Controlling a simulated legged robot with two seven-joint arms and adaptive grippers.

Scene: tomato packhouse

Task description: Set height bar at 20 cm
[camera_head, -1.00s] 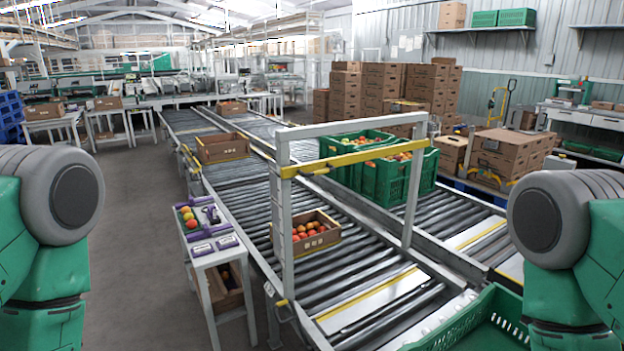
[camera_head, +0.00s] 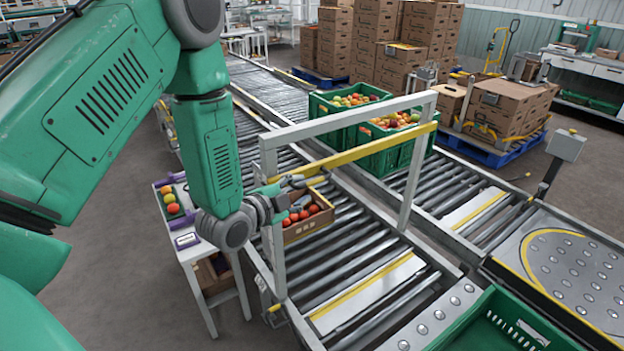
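The yellow height bar (camera_head: 375,147) spans a light grey gantry frame (camera_head: 345,118) over the near roller conveyor, below its top beam. The bar slopes up to the right in the picture. My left gripper (camera_head: 294,184) is at the bar's left end, by the left post, and overlaps the bar in the picture. Its fingers are small and partly merged with the bar, so I cannot tell whether they touch it or are closed. A brown crate of tomatoes (camera_head: 308,229) sits on the rollers just beyond the gripper, partly hidden by it. My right gripper is out of view.
A small side table (camera_head: 187,254) with sample fruit stands left of the conveyor, partly behind my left arm. Green crates of produce (camera_head: 342,101) stand on the far lane. An empty green crate (camera_head: 500,318) is at the near right. Stacked cartons (camera_head: 375,45) stand behind.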

